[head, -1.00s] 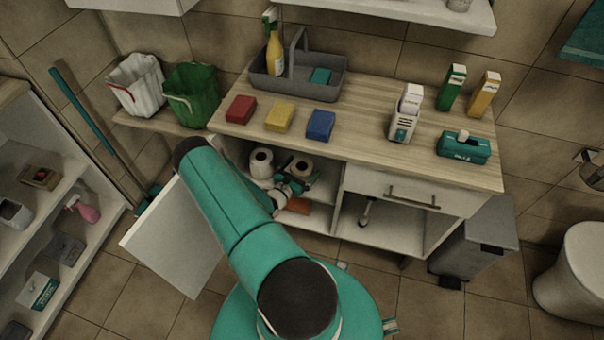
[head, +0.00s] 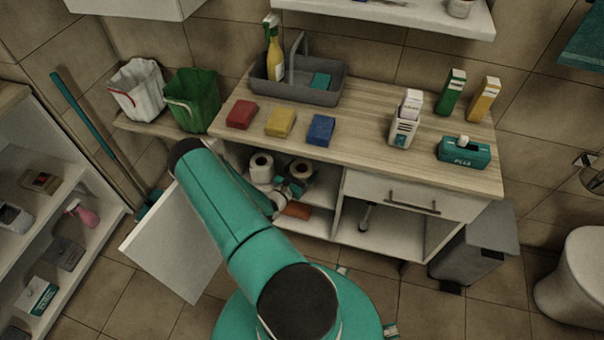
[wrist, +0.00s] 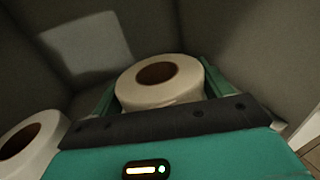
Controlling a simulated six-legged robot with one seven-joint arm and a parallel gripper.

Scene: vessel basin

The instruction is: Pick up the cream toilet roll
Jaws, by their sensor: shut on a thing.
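The cream toilet roll (wrist: 160,98) stands upright between the two teal fingers of my gripper (wrist: 160,84) in the wrist view, one finger on each side. My gripper is shut on it. In the head view the cream roll (head: 300,167) shows inside the open cabinet under the counter, with my gripper (head: 296,181) at it, partly hidden by my arm. A whiter toilet roll (head: 261,167) stands to its left, and its edge shows at the lower left of the wrist view (wrist: 36,148).
The cabinet's open door (head: 176,245) juts out at the left. An orange-brown block (head: 297,210) lies low in the cabinet. The worktop (head: 370,150) above holds sponges, boxes and a grey caddy (head: 305,90). A drawer (head: 410,195) is to the right.

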